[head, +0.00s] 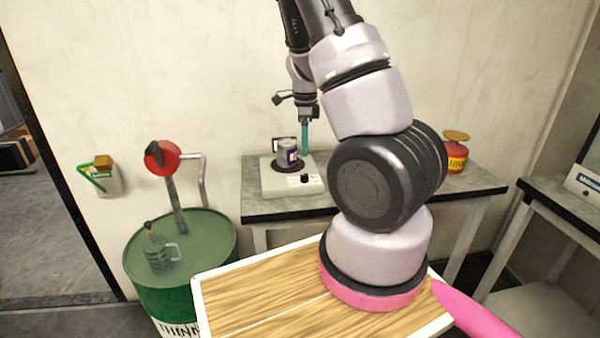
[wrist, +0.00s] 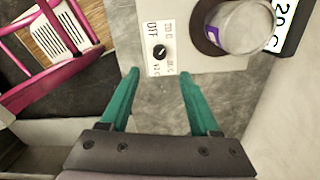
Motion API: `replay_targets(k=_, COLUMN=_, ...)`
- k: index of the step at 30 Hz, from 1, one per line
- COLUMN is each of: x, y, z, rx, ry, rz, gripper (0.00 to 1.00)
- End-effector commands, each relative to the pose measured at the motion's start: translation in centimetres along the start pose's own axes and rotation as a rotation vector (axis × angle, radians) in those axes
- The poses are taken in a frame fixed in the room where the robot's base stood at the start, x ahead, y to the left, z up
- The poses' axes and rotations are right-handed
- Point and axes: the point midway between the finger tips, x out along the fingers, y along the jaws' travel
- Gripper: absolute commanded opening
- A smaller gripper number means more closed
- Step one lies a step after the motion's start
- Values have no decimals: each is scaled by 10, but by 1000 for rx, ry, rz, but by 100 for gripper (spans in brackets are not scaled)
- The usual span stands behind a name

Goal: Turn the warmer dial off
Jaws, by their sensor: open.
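The warmer (head: 280,185) is a pale flat box on the grey bench against the wall. Its black dial (head: 305,178) is on the front right of the box. In the wrist view the dial (wrist: 160,52) has a white pointer and sits on a white label with "OFF" printed on it. A can with a purple label (head: 287,153) stands on the dark round plate of the warmer. My gripper (head: 304,138) points down above the warmer. In the wrist view its teal fingers (wrist: 158,75) are apart and empty, with the dial just beyond their tips, roughly between them.
The grey bench (head: 345,196) holds a red tin (head: 455,157) at right. A digital display (wrist: 285,25) stands close behind the can. A green drum (head: 205,232) with a pump and a jug stands left. The bench around the warmer is mostly clear.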

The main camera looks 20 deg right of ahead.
Motion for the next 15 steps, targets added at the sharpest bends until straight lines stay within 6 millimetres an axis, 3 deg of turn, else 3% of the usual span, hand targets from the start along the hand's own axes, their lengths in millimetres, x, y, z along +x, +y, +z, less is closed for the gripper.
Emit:
replay_targets(k=9, x=59, y=1, z=-1, rx=0, ry=1, rz=4, gripper=63)
replay_targets(k=15, x=87, y=1, z=0, rx=-3, ry=0, rz=2, gripper=63)
